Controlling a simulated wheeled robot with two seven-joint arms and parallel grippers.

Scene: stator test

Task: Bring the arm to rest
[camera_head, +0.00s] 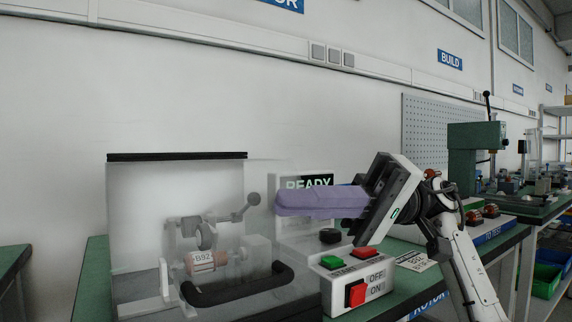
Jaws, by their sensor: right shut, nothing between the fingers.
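My right arm (464,262) comes in from the lower right. My right gripper (290,203) is raised over the tester's control box, with its long purple fingers pointing left. The fingers are shut together and empty, in front of the lower part of the READY display (318,181). They look clear of the control box, though the depth is hard to judge. My left gripper is not in view.
A test box (178,157) with a clear cover and black handle (235,290) stands on the green bench (95,270); a labelled copper-coloured part (202,261) sits inside. The control box has a green button (332,262) and a red switch (356,294). A green press (470,150) stands right.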

